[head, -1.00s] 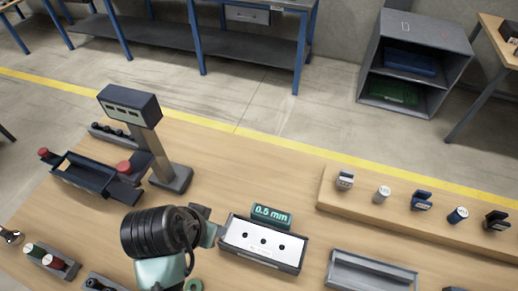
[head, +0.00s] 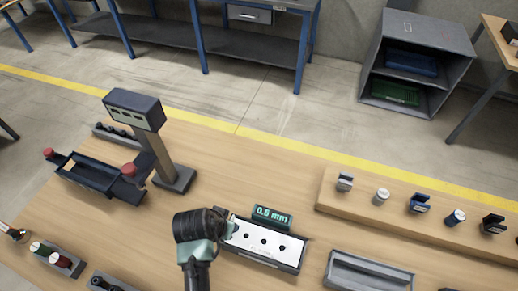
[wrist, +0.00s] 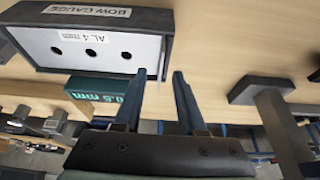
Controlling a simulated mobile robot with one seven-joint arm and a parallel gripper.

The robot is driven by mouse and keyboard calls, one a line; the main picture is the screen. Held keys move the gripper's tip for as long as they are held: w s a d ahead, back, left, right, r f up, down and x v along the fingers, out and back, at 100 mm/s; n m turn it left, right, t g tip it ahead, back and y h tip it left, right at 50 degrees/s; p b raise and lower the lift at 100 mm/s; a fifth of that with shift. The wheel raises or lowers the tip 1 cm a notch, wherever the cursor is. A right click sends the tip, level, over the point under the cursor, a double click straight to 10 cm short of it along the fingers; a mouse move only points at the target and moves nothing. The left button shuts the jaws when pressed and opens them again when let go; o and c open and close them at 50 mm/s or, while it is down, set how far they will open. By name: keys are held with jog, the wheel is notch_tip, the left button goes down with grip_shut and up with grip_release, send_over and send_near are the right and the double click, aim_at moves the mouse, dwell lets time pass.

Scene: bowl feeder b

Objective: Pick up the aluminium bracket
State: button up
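The aluminium bracket (head: 256,235) is a flat white plate with three dark holes. It lies in a dark bow gauge tray (head: 262,260) on the workbench. In the wrist view the bracket (wrist: 108,42) shows the label "AL 4 mm", and the tray (wrist: 30,13) reads "BOW GAUGE". My gripper (wrist: 158,74) is open and empty at one short end of the tray. One fingertip overlaps the tray's end in the picture and the other is outside it. I cannot tell the height or any contact. In the head view my gripper (head: 228,223) is at the tray's left end, partly hidden.
A post with a box head (head: 135,109) stands left. An empty grey tray (head: 370,272) lies right, below a raised shelf (head: 400,212) with several small parts. Dark fixtures (head: 85,175) are at far left.

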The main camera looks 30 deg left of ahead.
jog(key=shift+w+f, duration=0.2)
jog(key=shift+f, duration=0.25)
grip_shut()
jog(key=shift+r, duration=0.1)
dwell(1.0)
